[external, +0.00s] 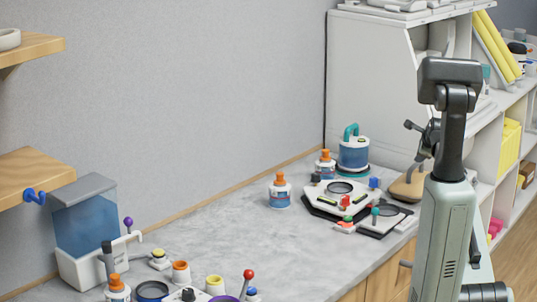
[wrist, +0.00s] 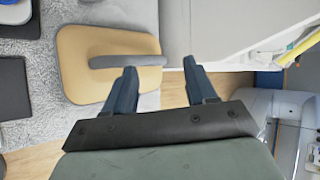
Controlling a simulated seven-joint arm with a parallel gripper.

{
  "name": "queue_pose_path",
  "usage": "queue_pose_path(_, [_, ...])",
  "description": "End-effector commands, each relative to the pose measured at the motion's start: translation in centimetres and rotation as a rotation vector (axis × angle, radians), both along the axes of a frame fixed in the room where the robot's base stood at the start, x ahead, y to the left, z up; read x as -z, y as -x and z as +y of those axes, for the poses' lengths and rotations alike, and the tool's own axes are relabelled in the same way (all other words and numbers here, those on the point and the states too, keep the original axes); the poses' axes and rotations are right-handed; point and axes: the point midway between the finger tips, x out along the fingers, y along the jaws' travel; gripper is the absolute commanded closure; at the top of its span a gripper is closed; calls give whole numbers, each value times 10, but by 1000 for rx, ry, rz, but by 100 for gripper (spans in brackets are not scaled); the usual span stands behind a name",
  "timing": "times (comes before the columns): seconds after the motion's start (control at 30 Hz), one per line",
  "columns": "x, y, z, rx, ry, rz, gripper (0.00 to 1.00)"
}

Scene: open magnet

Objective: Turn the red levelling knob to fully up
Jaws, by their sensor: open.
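The red levelling knob (external: 345,202) appears as a small red piece on the front of a white levelling device (external: 326,196) in the external view. The device has a dark base, a round dark-ringed centre, and black and blue knobs at its other corners. The exact setting of the red knob is too small to read. My gripper (external: 414,150) is to the right of the device, above a tan board, and apart from the knob. In the wrist view my gripper (wrist: 159,66) is open, with nothing between its two dark fingers. The red knob is not visible there.
The tan board (wrist: 80,75) with a grey bar lies below my gripper. A dark flat plate (external: 380,230) with a teal-topped post is right of the device. Orange-capped bottles (external: 280,195) and a blue jar (external: 354,154) stand nearby. The mid-left counter is clear.

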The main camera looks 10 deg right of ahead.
Motion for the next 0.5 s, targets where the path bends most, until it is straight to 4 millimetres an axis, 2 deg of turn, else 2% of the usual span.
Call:
queue_pose_path(0.17, [-4, -2, 26, -33, 0, -5, 44])
queue_pose_path(0.5, [-43, -15, 106, -132, -1, -48, 44])
